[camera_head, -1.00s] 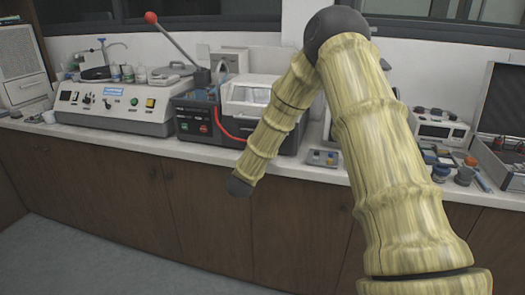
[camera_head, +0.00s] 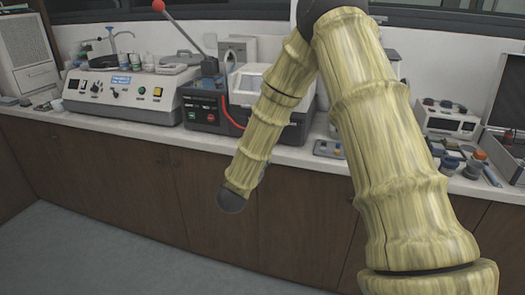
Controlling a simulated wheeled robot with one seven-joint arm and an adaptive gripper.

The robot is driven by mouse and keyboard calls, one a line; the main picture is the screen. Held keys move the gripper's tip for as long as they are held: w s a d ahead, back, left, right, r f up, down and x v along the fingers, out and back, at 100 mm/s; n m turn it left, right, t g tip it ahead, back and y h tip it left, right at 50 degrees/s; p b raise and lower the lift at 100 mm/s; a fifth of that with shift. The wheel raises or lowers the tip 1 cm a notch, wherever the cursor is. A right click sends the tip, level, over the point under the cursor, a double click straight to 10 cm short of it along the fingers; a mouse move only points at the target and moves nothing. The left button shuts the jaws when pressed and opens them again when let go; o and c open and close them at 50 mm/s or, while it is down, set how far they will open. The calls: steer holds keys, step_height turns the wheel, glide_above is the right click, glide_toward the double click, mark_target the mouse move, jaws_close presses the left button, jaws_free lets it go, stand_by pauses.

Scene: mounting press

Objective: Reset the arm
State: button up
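My arm shows in a pale wood-like covering, rising from the lower right to a dark elbow at the top and bending down to the left. The forearm ends in a dark rounded joint in front of the cabinet doors, below the counter edge. My gripper is not visible beyond that joint. The mounting press (camera_head: 203,103), a dark machine with a lever topped by a red ball (camera_head: 158,6), stands on the counter behind my forearm, which partly covers its right side.
The white counter (camera_head: 130,130) runs along the wall above brown cabinets (camera_head: 120,190). A beige control unit (camera_head: 122,92) with bottles stands left of the press. A small white device (camera_head: 447,121), several jars and an open case (camera_head: 508,110) stand at right. The grey floor (camera_head: 90,255) is clear at lower left.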

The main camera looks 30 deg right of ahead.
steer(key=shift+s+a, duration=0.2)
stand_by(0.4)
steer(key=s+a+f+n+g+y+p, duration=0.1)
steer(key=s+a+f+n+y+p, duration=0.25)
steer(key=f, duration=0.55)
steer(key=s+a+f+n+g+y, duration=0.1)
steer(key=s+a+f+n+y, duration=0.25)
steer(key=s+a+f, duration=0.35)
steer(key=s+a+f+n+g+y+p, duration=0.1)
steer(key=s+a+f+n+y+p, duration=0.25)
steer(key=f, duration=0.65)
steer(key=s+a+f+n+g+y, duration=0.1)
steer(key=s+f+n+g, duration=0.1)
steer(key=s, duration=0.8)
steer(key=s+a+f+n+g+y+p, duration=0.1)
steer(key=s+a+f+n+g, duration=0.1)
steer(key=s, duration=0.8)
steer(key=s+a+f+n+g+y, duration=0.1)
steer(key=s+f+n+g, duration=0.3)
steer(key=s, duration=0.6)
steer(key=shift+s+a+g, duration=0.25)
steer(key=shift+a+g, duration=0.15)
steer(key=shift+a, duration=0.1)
